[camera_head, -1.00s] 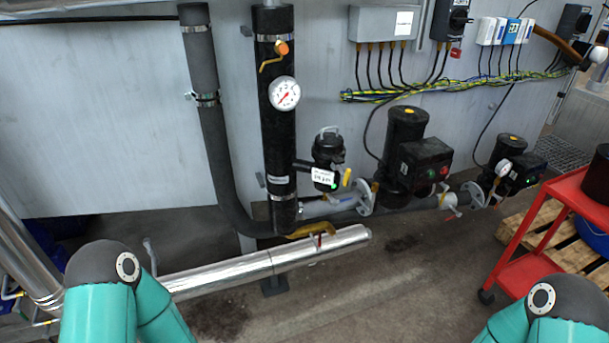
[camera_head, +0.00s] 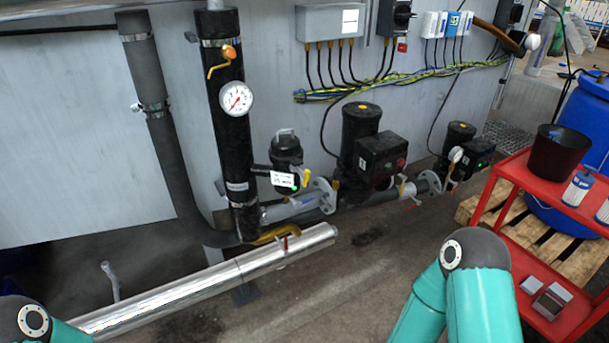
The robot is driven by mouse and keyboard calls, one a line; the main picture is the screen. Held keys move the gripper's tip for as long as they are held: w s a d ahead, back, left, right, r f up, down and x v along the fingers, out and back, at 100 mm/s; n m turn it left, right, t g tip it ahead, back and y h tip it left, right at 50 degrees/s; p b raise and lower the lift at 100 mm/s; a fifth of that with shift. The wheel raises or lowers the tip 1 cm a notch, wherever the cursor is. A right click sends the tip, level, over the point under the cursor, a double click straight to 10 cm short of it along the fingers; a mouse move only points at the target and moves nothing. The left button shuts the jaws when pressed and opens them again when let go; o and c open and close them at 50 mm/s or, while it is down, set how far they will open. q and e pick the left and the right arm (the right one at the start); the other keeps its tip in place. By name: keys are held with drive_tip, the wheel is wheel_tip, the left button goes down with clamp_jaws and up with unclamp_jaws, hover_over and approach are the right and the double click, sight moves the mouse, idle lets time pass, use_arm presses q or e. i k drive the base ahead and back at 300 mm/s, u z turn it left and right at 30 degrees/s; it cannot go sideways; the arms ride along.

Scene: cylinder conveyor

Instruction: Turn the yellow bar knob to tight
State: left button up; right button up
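Several yellow handles show, and I cannot tell which one is the yellow bar knob. A small yellow bar (camera_head: 307,177) stands beside the black valve body (camera_head: 286,152) with a white tag. A bent yellow lever (camera_head: 217,69) sits high on the thick black pipe (camera_head: 229,130), under an orange cap. A longer yellow handle (camera_head: 275,234) lies at the foot of that pipe, above the silver pipe (camera_head: 200,283). Only green and black links of my arms show at the bottom left and bottom right. Neither gripper is in view.
A red cart (camera_head: 510,171) with a black bucket (camera_head: 558,150) and bottles stands at the right, by a blue barrel (camera_head: 588,118) and a wooden pallet (camera_head: 545,247). Pumps (camera_head: 362,140) line the wall. The floor before the silver pipe is clear.

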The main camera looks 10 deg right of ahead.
sight(306, 174)
drive_tip(key=u, duration=0.05)
drive_tip(key=i, duration=0.95)
drive_tip(key=z, duration=0.1)
